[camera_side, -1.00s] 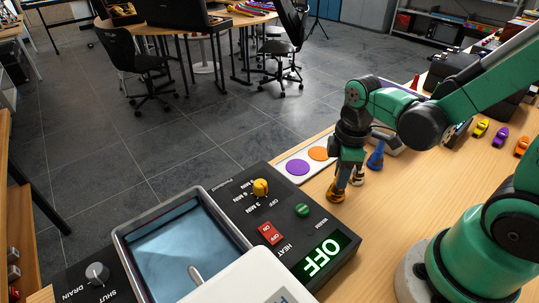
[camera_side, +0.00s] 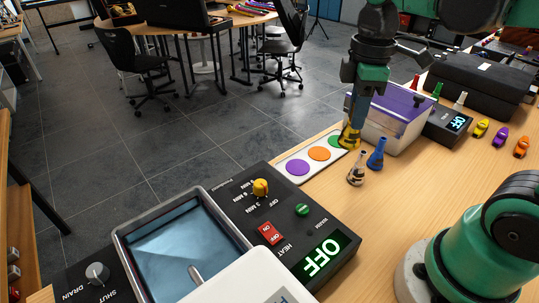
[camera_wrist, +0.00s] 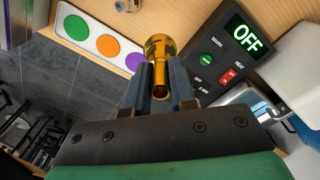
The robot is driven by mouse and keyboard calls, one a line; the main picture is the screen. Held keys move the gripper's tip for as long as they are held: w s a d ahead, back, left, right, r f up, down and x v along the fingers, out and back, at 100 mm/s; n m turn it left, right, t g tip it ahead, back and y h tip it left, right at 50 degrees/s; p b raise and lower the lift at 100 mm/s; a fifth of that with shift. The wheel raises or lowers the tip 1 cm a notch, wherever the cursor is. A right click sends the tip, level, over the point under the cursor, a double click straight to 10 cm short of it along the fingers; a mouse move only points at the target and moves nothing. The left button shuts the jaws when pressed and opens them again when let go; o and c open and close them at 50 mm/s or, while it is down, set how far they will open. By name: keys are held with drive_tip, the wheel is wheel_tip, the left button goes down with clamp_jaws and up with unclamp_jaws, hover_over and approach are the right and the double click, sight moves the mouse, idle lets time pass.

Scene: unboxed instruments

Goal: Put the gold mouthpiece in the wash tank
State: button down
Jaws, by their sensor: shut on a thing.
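The gold mouthpiece (camera_side: 349,137) is gripped in my gripper (camera_side: 352,122), above the table near the green spot of a white card. In the wrist view the gold mouthpiece (camera_wrist: 160,46) sits between the two fingers of my gripper (camera_wrist: 160,88), its wide cup pointing away from me and its narrow end toward the camera. The wash tank (camera_side: 122,228) stands at the front left in the side view, open at the top with a bluish inside. My gripper is well behind it and to its right.
A silver mouthpiece (camera_side: 356,169) and a blue mouthpiece (camera_side: 376,154) stand on the table close to my gripper. The card (camera_side: 291,168) has coloured spots. A purple-lidded box (camera_side: 400,118) stands behind. A white panel (camera_side: 252,285) lies at the tank's front. The tank's display reads OFF.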

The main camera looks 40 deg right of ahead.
wheel_tip(320, 180, up, 6)
drive_tip(key=shift+w+r, duration=0.1)
drive_tip(key=w+a+f+n, duration=0.1)
drive_tip(key=w+a+n, duration=0.1)
drive_tip(key=w+a, duration=0.35)
drive_tip(key=w+a+n, duration=0.1)
drive_tip(key=w+a, duration=0.1)
drive_tip(key=a, duration=0.6)
drive_tip(key=s+a+f+n, duration=0.1)
drive_tip(key=a+f+n, duration=0.15)
drive_tip(key=a, duration=0.55)
drive_tip(key=s+a+f+n, duration=0.1)
drive_tip(key=a+f, duration=0.3)
drive_tip(key=a, duration=0.4)
drive_tip(key=shift+m, duration=0.25)
drive_tip(key=f, duration=0.9)
drive_tip(key=shift+w+d+f, duration=0.25)
drive_tip(key=shift+w+f, duration=0.05)
drive_tip(key=shift+f, duration=0.45)
drive_tip(key=c, duration=0.7)
unclamp_jaws()
drive_tip(key=shift+o, duration=0.2)
